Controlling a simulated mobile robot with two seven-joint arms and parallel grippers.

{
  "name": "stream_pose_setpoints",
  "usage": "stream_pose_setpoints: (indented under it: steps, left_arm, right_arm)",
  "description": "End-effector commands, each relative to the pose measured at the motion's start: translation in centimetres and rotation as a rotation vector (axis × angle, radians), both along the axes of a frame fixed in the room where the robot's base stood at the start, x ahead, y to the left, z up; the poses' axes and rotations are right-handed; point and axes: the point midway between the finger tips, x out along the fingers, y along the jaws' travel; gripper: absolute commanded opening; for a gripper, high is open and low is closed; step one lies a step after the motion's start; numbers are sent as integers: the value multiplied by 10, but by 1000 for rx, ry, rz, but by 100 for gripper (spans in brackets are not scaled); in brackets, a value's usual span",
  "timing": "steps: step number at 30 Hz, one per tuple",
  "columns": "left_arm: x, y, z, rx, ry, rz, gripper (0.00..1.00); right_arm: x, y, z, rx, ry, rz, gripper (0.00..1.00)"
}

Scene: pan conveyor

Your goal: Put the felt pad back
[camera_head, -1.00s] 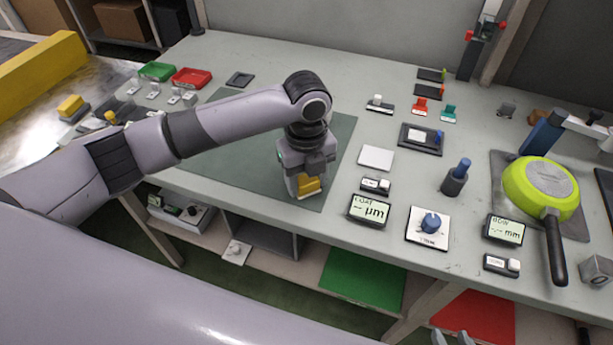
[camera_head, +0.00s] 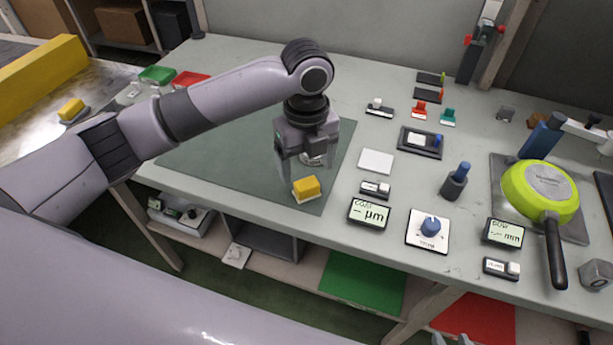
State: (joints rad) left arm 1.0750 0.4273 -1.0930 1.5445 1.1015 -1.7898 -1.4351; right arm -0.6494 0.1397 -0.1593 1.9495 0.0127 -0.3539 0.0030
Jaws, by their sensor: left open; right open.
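A yellow block with a pale base (camera_head: 306,188), which looks like the felt pad, rests near the front edge of the dark green mat (camera_head: 215,150). My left gripper (camera_head: 306,160) is open and empty, above and just behind the block, apart from it. A small pale round thing (camera_head: 315,160) shows between its fingers; I cannot tell what it is. My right gripper (camera_head: 451,339) shows only its fingertips at the bottom edge, open, in front of the bench. A similar yellow block (camera_head: 71,107) sits on a grey base on the metal surface at left.
A white square plate (camera_head: 376,160), a display (camera_head: 369,213) and a knob panel (camera_head: 428,229) stand right of the mat. A green pan (camera_head: 540,190) lies upside down at right. Red (camera_head: 190,78) and green trays (camera_head: 157,74) sit at the back left, partly behind my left arm.

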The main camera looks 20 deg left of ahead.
Motion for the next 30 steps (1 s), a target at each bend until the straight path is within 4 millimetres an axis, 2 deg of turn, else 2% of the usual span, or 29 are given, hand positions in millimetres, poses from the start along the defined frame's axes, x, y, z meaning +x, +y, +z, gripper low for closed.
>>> stream_pose_setpoints:
  steps: [3,10,15,30]
  left_arm:
    - [1,-1,27,-2,-4,-2,79]
    - [0,0,59,-1,-1,0,79]
    - [0,0,66,0,1,0,79]
    - [0,0,65,0,1,-1,79]
  right_arm:
    - [0,0,1,0,0,0,43]
    - [0,0,1,0,0,0,43]
    - [0,0,1,0,0,0,43]
    - [0,0,1,0,0,0,43]
